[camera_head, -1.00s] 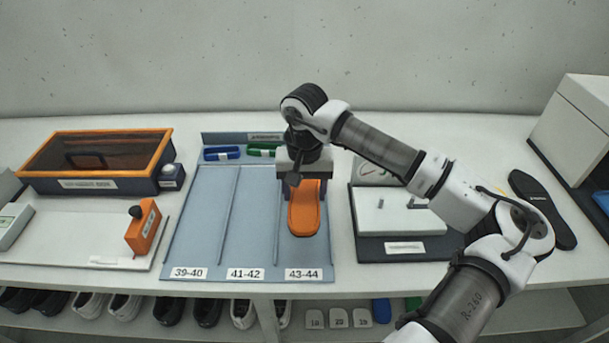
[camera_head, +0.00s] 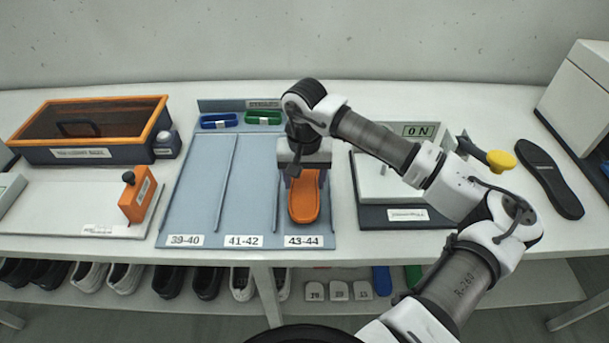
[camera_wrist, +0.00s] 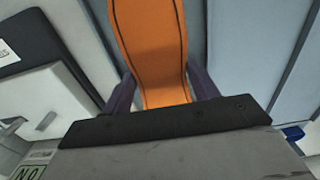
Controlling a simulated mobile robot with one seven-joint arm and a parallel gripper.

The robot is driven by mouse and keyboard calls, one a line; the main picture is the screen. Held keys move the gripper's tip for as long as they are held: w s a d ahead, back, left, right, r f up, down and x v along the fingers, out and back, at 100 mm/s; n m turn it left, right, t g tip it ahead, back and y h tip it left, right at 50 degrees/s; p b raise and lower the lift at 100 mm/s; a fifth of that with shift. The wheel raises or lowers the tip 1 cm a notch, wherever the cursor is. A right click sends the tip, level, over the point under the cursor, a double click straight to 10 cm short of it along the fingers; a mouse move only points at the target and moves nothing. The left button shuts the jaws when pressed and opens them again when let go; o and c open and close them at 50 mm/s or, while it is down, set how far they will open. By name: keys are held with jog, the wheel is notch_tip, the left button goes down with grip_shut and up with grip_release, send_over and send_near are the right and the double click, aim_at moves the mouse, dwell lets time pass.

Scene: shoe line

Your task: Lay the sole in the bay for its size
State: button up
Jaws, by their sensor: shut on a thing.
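The orange sole (camera_head: 304,202) is in my gripper (camera_head: 304,176), over the right-hand bay of the blue-grey tray (camera_head: 198,205). That bay carries the label 43-44 (camera_head: 303,241). In the wrist view the sole (camera_wrist: 150,40) passes between the two dark fingers of my gripper (camera_wrist: 160,88), which are shut on it. The sole's near end points toward the label and its far end is hidden under the gripper. I cannot tell whether it touches the bay floor. The bays labelled 39-40 (camera_head: 185,241) and 41-42 (camera_head: 244,241) are empty.
A blue piece (camera_head: 219,121) and a green piece (camera_head: 263,118) lie at the tray's back. A device with a 0 N display (camera_head: 417,130) stands right of the tray. A black sole (camera_head: 550,178) lies farther right. An orange-rimmed box (camera_head: 92,130) stands at left.

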jog(key=shift+f+b, duration=0.3)
jog(key=shift+f, duration=0.3)
jog(key=o, duration=1.3)
notch_tip(320, 180, up, 14)
jog(key=b, duration=0.3)
